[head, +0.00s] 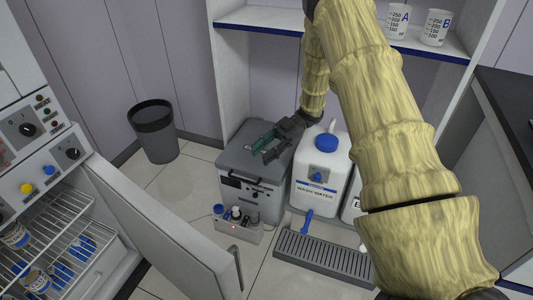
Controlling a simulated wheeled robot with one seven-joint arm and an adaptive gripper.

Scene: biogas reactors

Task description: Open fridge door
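The fridge (60,185) stands at the left, with knobs and buttons on its front panel. Its door (155,225) stands swung open toward the middle of the picture, with a handle (234,258) near its free edge. Wire racks with jars show inside. My gripper (258,149) is well away from the door, up and to the right of it, over the top of a grey box-shaped unit. Its teal fingers are apart with nothing seen between them. Whether it touches the unit is hard to tell.
A small tray of bottles (238,228) and a grey drain grate (320,262) lie in front. A dark bin (155,132) stands behind the door. Beakers (436,28) sit on the shelf.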

